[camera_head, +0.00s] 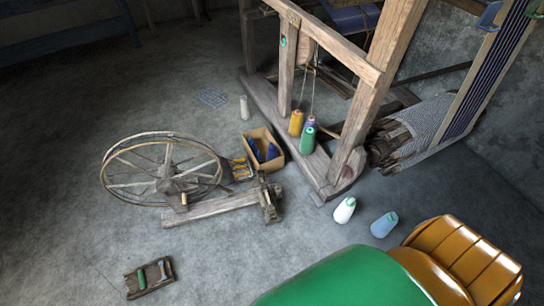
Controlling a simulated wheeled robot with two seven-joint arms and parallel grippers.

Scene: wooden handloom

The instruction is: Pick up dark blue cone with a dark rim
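Two dark blue items (271,152), which look like cones or spools, stand in a small open cardboard box (276,164) beside the spinning wheel. They are too small to tell whether one has a dark rim. A lighter grey-blue cone (383,225) lies tilted on the floor at the lower right, next to a white cone with a green top (344,210).
A wooden spinning wheel (165,172) stands left of the box. The loom frame (352,155) rises behind, with orange (296,122) and green (307,140) cones on its base. A large green and orange shape (345,280) fills the lower right.

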